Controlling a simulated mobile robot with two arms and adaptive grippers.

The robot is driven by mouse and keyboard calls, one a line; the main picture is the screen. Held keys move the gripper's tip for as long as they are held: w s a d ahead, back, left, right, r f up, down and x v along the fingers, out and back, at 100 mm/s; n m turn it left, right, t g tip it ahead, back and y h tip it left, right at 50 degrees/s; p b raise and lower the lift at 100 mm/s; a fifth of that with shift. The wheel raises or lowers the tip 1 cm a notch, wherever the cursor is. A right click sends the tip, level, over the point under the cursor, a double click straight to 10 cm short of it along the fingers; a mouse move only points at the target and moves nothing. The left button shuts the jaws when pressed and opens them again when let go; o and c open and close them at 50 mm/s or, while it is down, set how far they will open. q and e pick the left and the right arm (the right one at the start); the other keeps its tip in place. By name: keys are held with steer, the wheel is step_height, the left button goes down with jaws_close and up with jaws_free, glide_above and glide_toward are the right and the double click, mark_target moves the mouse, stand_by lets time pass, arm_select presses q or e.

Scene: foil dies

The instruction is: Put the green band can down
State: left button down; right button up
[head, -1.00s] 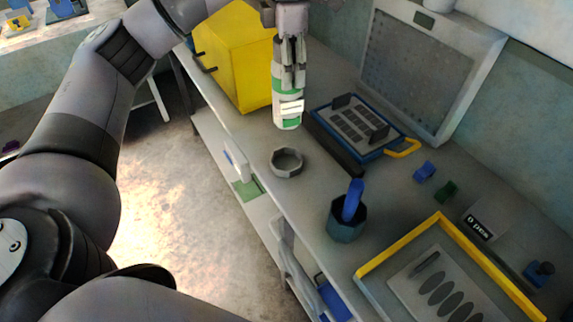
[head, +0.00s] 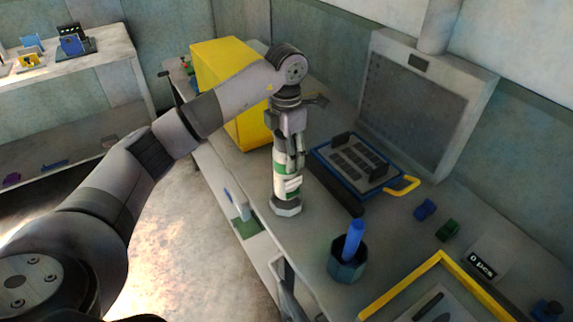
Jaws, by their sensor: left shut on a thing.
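The green band can (head: 287,187) is white with green bands and stands upright in the head view. My left gripper (head: 289,160) is shut on its upper part from above. The can's lower end is at the grey ring-shaped holder (head: 286,208) on the bench. The can hides most of the holder's opening, so I cannot tell how deep it sits. My right gripper is not in view.
A yellow box (head: 228,70) stands behind my left arm. A blue-framed tray (head: 357,160) with a yellow handle lies right of the can. A dark cup (head: 347,262) with a blue tool stands in front. The bench's left edge is close to the holder.

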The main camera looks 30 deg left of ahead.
arm_select(q)
step_height(320, 180, down, 5)
steer(key=shift+p, duration=0.55)
steer(key=shift+f, duration=0.2)
steer(key=c, duration=0.6)
jaws_free()
